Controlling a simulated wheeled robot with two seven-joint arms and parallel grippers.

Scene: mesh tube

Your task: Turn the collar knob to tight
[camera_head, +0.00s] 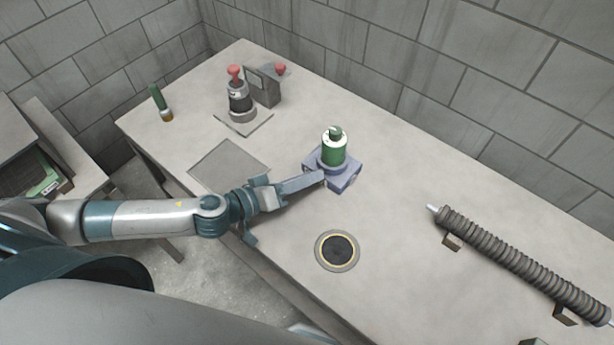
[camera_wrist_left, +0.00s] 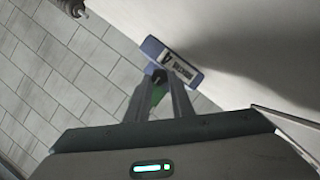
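A green cylinder (camera_head: 334,150) with a small dark green cap stands upright on a blue-violet block (camera_head: 346,181) on the table. My left gripper (camera_head: 323,178) reaches in from the left, its fingertips at the block's left side, below the cylinder. In the left wrist view the block (camera_wrist_left: 178,64) shows a printed label, and a small dark rounded part, perhaps the collar knob (camera_wrist_left: 158,75), sits at my fingertips. Some green shows between the fingers. I cannot tell whether the fingers are shut on this dark part or only around it. My right gripper is out of view.
A ribbed dark tube (camera_head: 522,262) lies on supports at the right. A round dark disc (camera_head: 338,250) is near the front edge. A red-topped device (camera_head: 240,102), a grey box (camera_head: 265,86) and a green-handled item (camera_head: 161,103) are at the back left.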

